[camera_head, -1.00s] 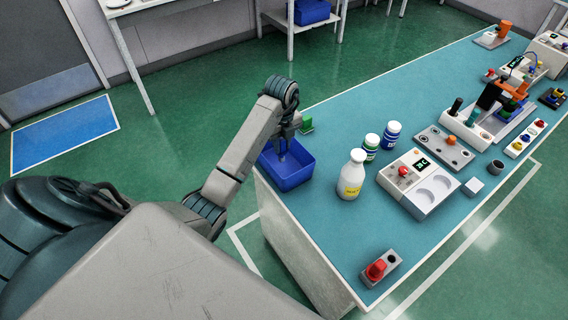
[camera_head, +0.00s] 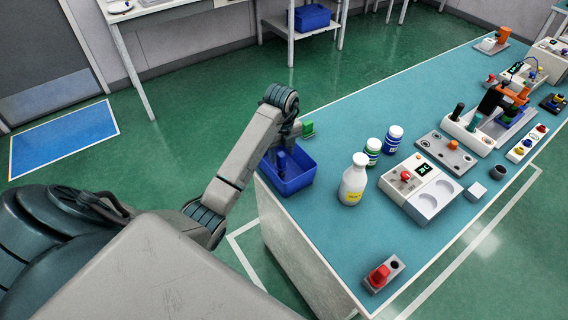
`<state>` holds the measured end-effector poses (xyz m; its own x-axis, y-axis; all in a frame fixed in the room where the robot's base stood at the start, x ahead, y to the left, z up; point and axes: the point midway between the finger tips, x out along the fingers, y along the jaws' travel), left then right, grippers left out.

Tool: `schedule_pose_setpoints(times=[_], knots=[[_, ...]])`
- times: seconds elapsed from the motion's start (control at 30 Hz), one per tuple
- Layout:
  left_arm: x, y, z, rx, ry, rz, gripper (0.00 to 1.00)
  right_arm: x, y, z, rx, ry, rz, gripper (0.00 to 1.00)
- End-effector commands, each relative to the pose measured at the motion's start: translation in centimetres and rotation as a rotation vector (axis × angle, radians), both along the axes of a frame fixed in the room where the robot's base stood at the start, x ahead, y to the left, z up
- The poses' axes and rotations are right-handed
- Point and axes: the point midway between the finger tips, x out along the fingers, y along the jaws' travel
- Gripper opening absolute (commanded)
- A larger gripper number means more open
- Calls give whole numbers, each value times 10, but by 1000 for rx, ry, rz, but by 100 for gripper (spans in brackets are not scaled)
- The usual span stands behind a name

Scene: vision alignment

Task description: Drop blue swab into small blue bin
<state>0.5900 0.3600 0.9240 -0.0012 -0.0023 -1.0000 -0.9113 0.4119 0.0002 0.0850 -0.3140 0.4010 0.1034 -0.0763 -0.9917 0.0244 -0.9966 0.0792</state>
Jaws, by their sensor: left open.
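The small blue bin (camera_head: 296,181) stands at the near left corner of the teal-topped table. My left arm reaches in from the left, and its gripper (camera_head: 283,153) points down over the bin's left part. The gripper is open; its fingertips are partly hidden by my own wrist and small in view. A dark blue upright shape (camera_head: 282,164) shows inside the bin just below the gripper; it may be the blue swab, but I cannot tell for sure. My right gripper is out of view.
A green block (camera_head: 307,128) sits behind the bin. A white bottle (camera_head: 353,181) and two smaller capped bottles stand to its right. A white device (camera_head: 420,187) with a red knob is farther right.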

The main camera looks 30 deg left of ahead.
Motion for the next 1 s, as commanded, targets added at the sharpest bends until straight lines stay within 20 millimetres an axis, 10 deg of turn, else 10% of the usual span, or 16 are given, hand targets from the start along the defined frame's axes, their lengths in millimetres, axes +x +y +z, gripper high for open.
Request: schedule_pose_setpoints(times=[0.7, 1.0], knots=[[0, 0, 95, 0, 0, 0, 49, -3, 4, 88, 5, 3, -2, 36], [0, 0, 106, 0, 0, 0, 49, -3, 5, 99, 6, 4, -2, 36]])
